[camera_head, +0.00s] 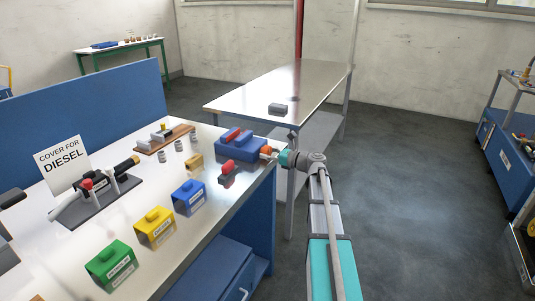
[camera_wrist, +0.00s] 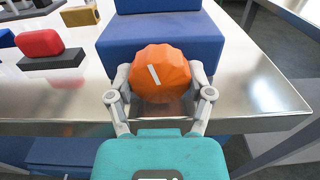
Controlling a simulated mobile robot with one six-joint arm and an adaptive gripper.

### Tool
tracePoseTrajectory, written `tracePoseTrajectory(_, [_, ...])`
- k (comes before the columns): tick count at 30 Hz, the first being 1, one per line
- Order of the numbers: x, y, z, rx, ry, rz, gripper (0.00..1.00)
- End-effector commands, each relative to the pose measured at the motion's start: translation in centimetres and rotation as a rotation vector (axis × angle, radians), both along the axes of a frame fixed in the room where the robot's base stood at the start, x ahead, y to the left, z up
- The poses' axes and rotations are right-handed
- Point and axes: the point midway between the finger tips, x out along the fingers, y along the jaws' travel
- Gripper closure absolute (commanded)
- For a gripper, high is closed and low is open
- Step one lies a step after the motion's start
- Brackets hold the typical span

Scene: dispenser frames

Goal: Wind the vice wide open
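The vice is a blue block (camera_head: 240,149) at the right end of the workbench, with a red part (camera_head: 231,134) on top. Its blue body also fills the top of the wrist view (camera_wrist: 165,32). An orange faceted knob (camera_wrist: 160,73) with a pale stripe sticks out from its near side; it also shows in the head view (camera_head: 266,150). My gripper (camera_wrist: 160,82) has one finger on each side of the knob, seemingly touching it. In the head view my gripper (camera_head: 273,153) reaches the knob from the right. The jaw gap is not clear.
A red-topped dark block (camera_head: 227,171) stands close by on the workbench (camera_head: 150,190). Blue, yellow and green labelled boxes (camera_head: 188,197) line its front. A metal table (camera_head: 285,85) with a small dark block stands behind.

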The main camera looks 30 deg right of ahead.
Motion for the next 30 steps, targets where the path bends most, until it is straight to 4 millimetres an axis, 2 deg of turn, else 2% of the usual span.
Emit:
tracePoseTrajectory(1, [0.01, 0.06, 0.0, 0.0, 0.0, 0.001, 0.58])
tracePoseTrajectory(5, [0.0, 0.05, 0.0, 0.0, 0.0, 0.002, 0.8])
tracePoseTrajectory(14, [0.0, 0.03, 0.01, -0.051, -0.04, 0.002, 0.8])
tracePoseTrajectory(30, [0.02, -0.04, 0.02, -0.301, -0.236, 0.002, 0.8])
